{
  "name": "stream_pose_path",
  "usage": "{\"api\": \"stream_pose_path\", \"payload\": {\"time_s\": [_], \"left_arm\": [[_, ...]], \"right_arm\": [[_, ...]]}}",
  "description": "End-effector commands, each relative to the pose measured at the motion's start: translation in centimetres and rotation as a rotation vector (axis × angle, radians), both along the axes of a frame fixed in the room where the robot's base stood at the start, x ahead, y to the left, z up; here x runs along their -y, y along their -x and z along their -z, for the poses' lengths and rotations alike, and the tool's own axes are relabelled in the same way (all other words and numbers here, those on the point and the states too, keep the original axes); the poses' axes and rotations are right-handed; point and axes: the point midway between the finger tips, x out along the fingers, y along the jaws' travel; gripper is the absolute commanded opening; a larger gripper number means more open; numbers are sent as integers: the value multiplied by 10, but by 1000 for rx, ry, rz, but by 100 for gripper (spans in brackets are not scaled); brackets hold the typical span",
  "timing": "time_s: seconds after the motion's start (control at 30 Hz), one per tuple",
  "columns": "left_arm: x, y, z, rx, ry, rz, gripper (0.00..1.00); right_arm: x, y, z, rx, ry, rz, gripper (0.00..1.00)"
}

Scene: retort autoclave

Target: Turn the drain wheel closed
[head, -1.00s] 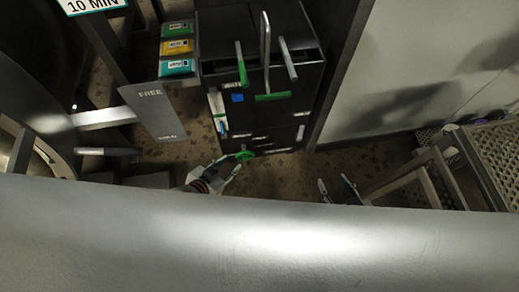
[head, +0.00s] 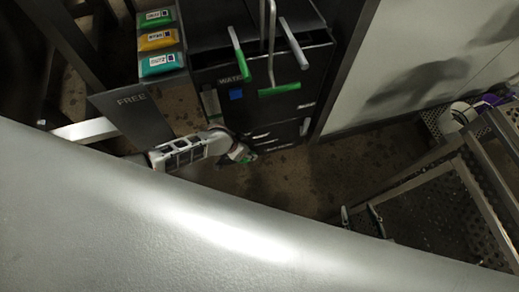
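My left gripper (head: 243,156) is at this green part. Its fingers are too small and hidden to tell whether they are around the wheel or beside it. My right gripper (head: 361,218) is well to the right and lower, empty, with its two fingers apart.
Green, yellow and teal labelled blocks (head: 158,39) and a grey "FREE" plate (head: 134,118) are to the left. A metal frame (head: 485,172) stands at right. Brown floor (head: 290,180) lies between.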

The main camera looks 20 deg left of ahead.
Motion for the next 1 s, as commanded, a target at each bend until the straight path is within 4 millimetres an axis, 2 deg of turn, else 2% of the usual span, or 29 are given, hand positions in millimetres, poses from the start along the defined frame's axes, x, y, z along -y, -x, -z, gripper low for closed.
{"api": "stream_pose_path", "payload": {"time_s": [0.1, 0.2, 0.6, 0.8, 1.0], "left_arm": [[-12, -5, 9, -21, -17, -14, 31], [-14, -8, 13, -26, -20, -16, 31], [-1, -19, 71, -34, -20, -16, 31], [2, -29, 81, -27, -21, -16, 31], [3, -33, 79, -21, -20, -17, 31]], "right_arm": [[1, 1, 4, -3, 8, -4, 40], [0, 1, 5, -3, 9, -6, 40], [-10, 2, 14, -10, -15, -20, 40], [-18, -4, 7, 10, -42, -21, 40], [-20, -7, 1, 22, -48, -22, 40]]}}
